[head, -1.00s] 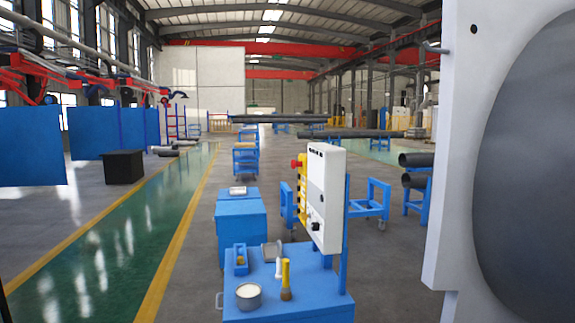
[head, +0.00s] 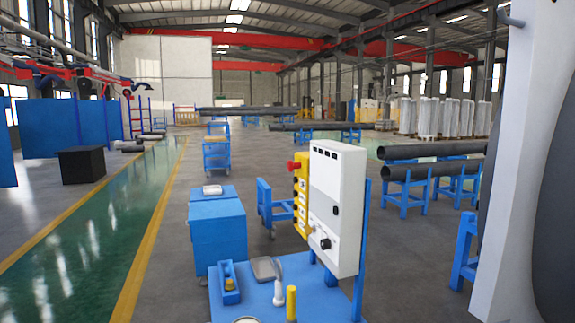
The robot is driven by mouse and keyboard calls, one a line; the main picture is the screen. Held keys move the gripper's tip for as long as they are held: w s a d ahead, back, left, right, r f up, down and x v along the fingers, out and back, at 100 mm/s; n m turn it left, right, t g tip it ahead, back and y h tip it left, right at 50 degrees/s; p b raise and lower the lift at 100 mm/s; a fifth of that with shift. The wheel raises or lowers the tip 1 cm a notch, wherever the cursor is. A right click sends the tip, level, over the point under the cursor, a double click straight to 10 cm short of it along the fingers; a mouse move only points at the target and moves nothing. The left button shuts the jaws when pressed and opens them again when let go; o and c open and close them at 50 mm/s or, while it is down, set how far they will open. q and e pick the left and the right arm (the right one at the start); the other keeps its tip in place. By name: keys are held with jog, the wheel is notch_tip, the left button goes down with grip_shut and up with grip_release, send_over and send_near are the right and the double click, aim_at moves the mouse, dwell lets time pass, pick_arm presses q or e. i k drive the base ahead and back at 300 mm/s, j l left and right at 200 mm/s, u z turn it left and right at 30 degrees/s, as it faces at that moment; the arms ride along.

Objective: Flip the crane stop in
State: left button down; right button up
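A yellow crane pendant (head: 301,195) with a column of small dark controls hangs on the left side of a white control box (head: 337,205). A red mushroom-shaped stop button (head: 293,166) sticks out to the left near the pendant's top. I cannot tell whether it is pressed in. The white box has a dark knob (head: 325,243) low on its front and stands upright on a blue post (head: 361,245) at a blue cart. Neither of my grippers is in view.
The blue cart top (head: 258,303) holds a blue tool (head: 229,283), a grey pad and a yellow-handled brush (head: 291,302). A blue cabinet (head: 217,235) stands behind it. A large white flanged part (head: 520,170) blocks the right edge. Floor left of the cart is clear.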

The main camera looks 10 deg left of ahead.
aim_at(291, 167)
jog(key=i+j+z, duration=0.25)
jog(key=j, duration=0.35)
jog(key=i+j+z, duration=0.3)
jog(key=j, duration=0.35)
jog(key=i+j+z, duration=0.1)
jog(key=j, duration=0.25)
jog(key=i, duration=0.05)
